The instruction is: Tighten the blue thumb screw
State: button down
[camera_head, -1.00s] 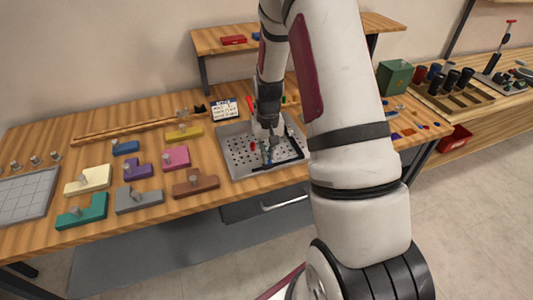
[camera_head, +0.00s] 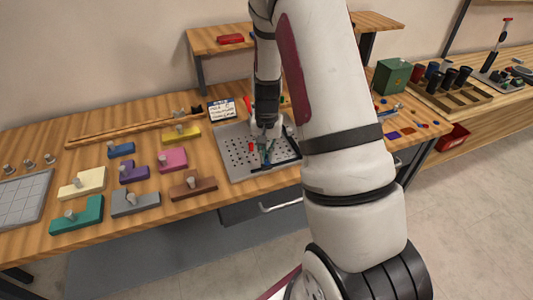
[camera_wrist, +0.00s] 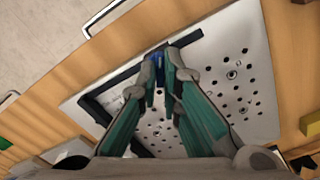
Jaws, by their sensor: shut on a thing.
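The blue thumb screw (camera_wrist: 158,60) shows in the wrist view between my fingertips, mostly hidden by them. My gripper (camera_wrist: 160,74) is shut on it, with its green-sided fingers close together. The screw is by a black bar (camera_wrist: 128,73) on the grey perforated plate (camera_wrist: 240,50). In the head view my gripper (camera_head: 264,145) points down over the plate (camera_head: 236,167). A small red part (camera_head: 251,147) stands on the plate to the left of my gripper.
Coloured blocks with knobs, such as a pink one (camera_head: 172,159) and a brown one (camera_head: 193,184), lie left of the plate. A small sign (camera_head: 221,110) stands behind it. A drawer handle (camera_head: 281,204) juts out below the table's front edge. A green box (camera_head: 391,76) stands right.

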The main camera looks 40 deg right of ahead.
jog(key=c, duration=1.8)
grip_release()
jog(key=shift+o, duration=0.2)
notch_tip(320, 180, up, 12)
jog(key=shift+r, duration=0.1)
jog(key=s+a+r+n+t, duration=0.1)
jog(key=s+a+r+n, duration=0.1)
jog(key=a+r, duration=0.5)
jog(key=s+a+r+n+t, duration=0.2)
jog(key=s+a+r, duration=0.3)
jog(key=s, duration=0.4)
jog(key=s+a+r+n+t, duration=0.2)
jog(key=s+a+r+n, duration=0.3)
jog(key=s, duration=0.4)
notch_tip(320, 180, up, 3)
jog(key=shift+a+f+t, duration=0.1)
jog(key=shift+a+t, duration=0.2)
jog(key=shift+a, duration=0.2)
